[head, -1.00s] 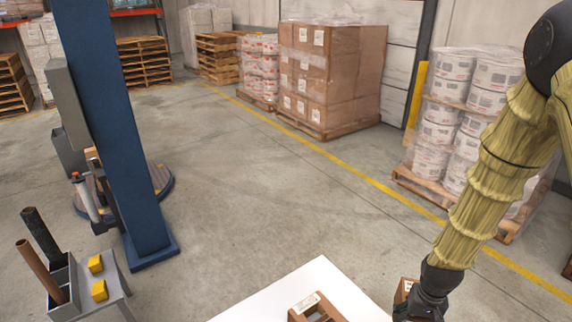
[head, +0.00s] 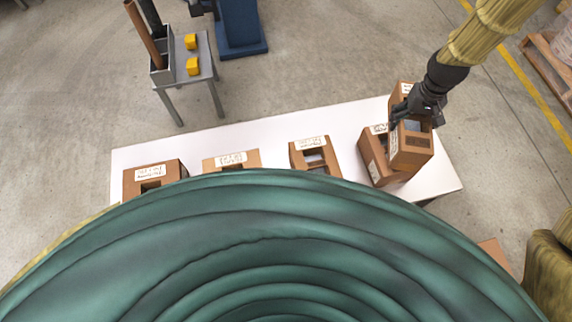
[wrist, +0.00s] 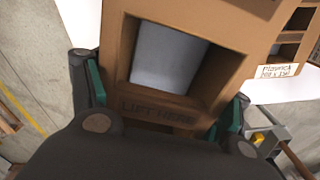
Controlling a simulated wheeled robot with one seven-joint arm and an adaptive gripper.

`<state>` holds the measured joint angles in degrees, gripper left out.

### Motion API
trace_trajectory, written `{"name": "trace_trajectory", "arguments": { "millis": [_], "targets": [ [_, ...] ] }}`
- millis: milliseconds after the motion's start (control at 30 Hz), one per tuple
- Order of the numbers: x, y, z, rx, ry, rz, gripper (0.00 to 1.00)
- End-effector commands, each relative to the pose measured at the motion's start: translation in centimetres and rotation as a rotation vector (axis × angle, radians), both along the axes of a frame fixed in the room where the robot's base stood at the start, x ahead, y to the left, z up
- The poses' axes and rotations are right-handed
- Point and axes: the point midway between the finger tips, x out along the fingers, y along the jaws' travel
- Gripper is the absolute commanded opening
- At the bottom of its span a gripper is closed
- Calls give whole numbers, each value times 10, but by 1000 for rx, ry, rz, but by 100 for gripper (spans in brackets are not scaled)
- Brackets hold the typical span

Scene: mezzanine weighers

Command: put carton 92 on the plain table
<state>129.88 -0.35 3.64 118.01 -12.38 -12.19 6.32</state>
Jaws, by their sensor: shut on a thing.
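My gripper (head: 418,108) is shut on a brown carton (head: 412,155) with a square opening. The carton is at the right end of a white-topped table (head: 270,133), overlapping a labelled carton (head: 374,160) in the head view. I cannot tell whether it touches the table or that carton. In the wrist view the held carton (wrist: 225,65) fills the middle between the green-padded fingers of my gripper (wrist: 165,105), with "LIFT HERE" below its opening. No number 92 is legible, and I cannot tell which table is the plain one.
More labelled cartons stand along the white table: one near the middle (head: 300,158), one left of it (head: 211,163) and one at the left (head: 131,180). A grey stand (head: 207,75) with yellow blocks (head: 193,66) and tubes is behind. Open floor lies beyond the table.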

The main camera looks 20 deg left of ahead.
Motion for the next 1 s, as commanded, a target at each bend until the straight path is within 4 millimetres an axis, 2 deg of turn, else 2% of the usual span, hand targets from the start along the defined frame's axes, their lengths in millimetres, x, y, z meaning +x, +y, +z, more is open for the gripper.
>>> {"name": "trace_trajectory", "arguments": {
  "millis": [33,200,600,1000],
  "targets": [
    [7,-5,-15,3,-3,25,21],
    [28,-25,-31,3,-2,125,21],
    [65,-80,-58,3,-2,274,21],
    [92,-137,-79,3,-1,359,21]
  ]
}}
